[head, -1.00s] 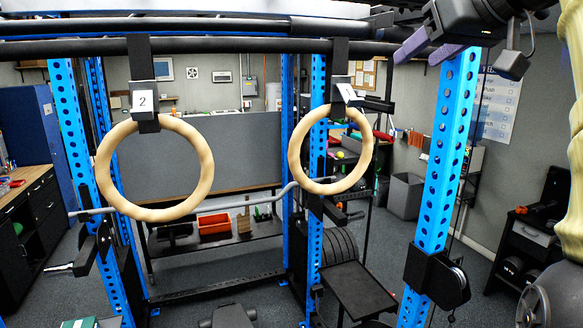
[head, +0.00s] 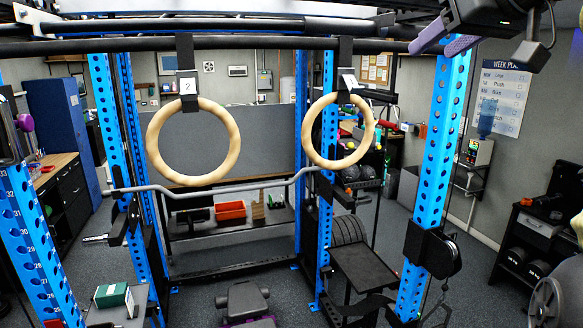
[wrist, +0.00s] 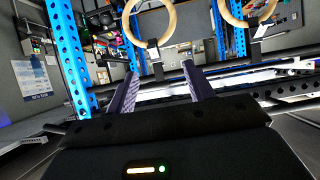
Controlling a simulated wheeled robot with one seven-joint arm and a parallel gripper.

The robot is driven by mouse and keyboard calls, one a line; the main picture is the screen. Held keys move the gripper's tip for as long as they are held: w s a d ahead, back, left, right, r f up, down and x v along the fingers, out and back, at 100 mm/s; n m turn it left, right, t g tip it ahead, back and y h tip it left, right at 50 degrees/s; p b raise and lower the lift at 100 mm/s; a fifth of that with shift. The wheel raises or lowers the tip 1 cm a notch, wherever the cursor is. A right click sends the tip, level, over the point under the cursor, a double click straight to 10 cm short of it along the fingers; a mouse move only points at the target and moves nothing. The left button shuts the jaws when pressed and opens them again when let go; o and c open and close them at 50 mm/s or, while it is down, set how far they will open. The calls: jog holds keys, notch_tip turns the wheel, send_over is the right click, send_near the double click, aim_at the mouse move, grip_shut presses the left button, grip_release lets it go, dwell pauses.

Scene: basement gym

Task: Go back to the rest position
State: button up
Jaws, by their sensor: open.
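My gripper (head: 446,40) is at the top right of the head view, with its purple fingers beside the top of a blue rack post. In the wrist view my gripper (wrist: 160,88) shows two purple fingers spread apart with nothing between them. Two pale wooden rings hang from black straps on the bar. The left ring (head: 152,152) bears a tag with a 2. The right ring (head: 308,133) has a white tag whose mark is too small to read. Both rings hang clear of the gripper. The wrist view is upside down and shows parts of both rings.
Blue rack posts (head: 438,165) and a black overhead bar (head: 250,44) frame the view. A bent grey bar (head: 220,188) crosses the rack below the rings. A bench (head: 243,298) stands low in front. A dumbbell shelf (head: 528,225) is at the right.

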jog(key=w+a+f+n+t+y+b, duration=0.35)
jog(key=w+a+f+y+b, duration=0.25)
jog(key=w+f, duration=0.4)
jog(key=w+d+f+m+t+h+b, duration=0.1)
jog(key=w+d+f+m+h+b, duration=0.15)
jog(key=f, duration=0.55)
jog(key=w+d+f+m+h+b, duration=0.1)
jog(key=w+f+m+h, duration=0.15)
jog(key=f, duration=0.55)
jog(key=w+d+f+m+t+h+b, duration=0.1)
jog(key=f+m+h+b, duration=0.15)
jog(key=f, duration=0.65)
jog(key=s+f+m+g+h+b, duration=0.15)
jog(key=s+f+g, duration=0.25)
jog(key=f, duration=0.8)
jog(key=s+f+n+g+h+b, duration=0.1)
jog(key=s+f+g+h, duration=0.2)
jog(key=f, duration=0.9)
jog(key=s+a+f+g+y+b, duration=0.1)
jog(key=s+f+g, duration=0.3)
jog(key=s+f, duration=0.4)
jog(key=s+a+f+g+y+b, duration=0.1)
jog(key=s+a+f+g, duration=0.2)
jog(key=s+f, duration=0.6)
jog(key=shift+s+a+n+g, duration=0.35)
jog(key=shift+s+n, duration=0.1)
jog(key=shift+s, duration=0.75)
